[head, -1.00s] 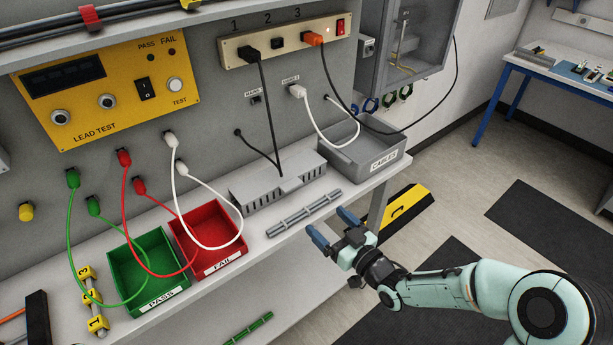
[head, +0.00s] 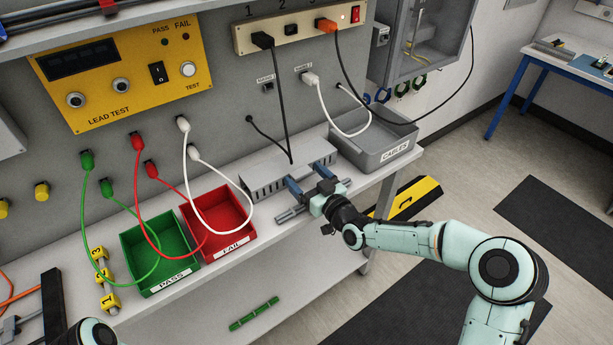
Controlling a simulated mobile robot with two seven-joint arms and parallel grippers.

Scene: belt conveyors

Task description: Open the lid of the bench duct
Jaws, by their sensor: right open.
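The bench duct (head: 262,187) is a grey slotted trunking at the back of the bench, below the socket strip. Its flat grey lid (head: 287,160) lies on top and looks shut. Black cables run down to it. My right gripper (head: 309,177) is open, with its blue fingers at the duct's front edge near its right half. The fingers hide part of the duct's front; I cannot tell whether they touch it. Only a bit of my left arm shows at the bottom left; its gripper is out of view.
A grey tied bundle (head: 287,215) lies in front of the duct, partly under my right gripper. A grey CABLES bin (head: 403,143) stands right of the duct. A red FAIL bin (head: 237,246) and green PASS bin (head: 172,285) stand left. White and black leads hang nearby.

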